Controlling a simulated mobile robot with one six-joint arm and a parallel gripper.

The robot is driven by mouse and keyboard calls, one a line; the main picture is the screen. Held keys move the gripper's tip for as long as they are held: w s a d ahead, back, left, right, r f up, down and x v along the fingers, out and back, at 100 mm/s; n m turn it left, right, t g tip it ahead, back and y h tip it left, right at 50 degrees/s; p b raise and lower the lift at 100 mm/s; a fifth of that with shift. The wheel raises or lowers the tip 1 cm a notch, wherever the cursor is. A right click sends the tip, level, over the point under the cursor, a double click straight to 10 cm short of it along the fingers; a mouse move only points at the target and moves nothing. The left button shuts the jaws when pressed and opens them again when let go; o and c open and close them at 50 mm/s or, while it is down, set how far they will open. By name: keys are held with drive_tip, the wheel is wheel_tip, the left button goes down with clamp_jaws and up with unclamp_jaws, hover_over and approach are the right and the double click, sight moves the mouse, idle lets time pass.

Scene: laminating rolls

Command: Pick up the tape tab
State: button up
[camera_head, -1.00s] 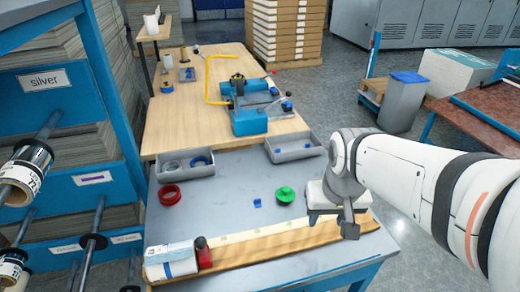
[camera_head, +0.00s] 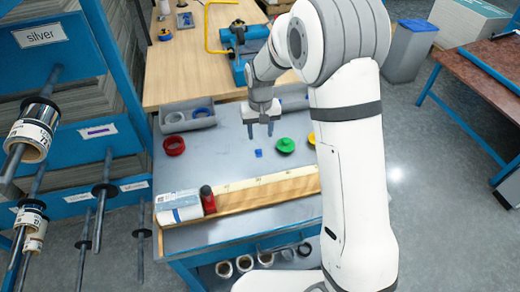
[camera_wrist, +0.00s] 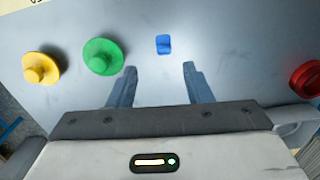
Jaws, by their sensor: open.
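The tape tab looks to be the small blue piece (camera_head: 258,153) lying flat on the grey table top. It also shows in the wrist view (camera_wrist: 163,44), ahead of the fingertips and roughly between their lines. My gripper (camera_head: 261,136) is open and empty, with its two fingers pointing down above the table just behind the tab. In the wrist view the fingers (camera_wrist: 158,68) are spread wide and apart from the tab. Nothing hides the tab in either view.
A green knobbed disc (camera_head: 285,145) lies right of the tab, with a yellow one (camera_wrist: 40,69) beyond it. A red ring (camera_head: 174,146) lies left. A grey bin (camera_head: 187,115) stands behind.

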sight(259, 152)
drive_tip(key=f, duration=0.2)
drive_tip(key=f+p, duration=0.1)
drive_tip(key=f, duration=0.5)
drive_tip(key=shift+w+a, duration=0.1)
drive_tip(key=shift+a, duration=0.2)
clamp_jaws()
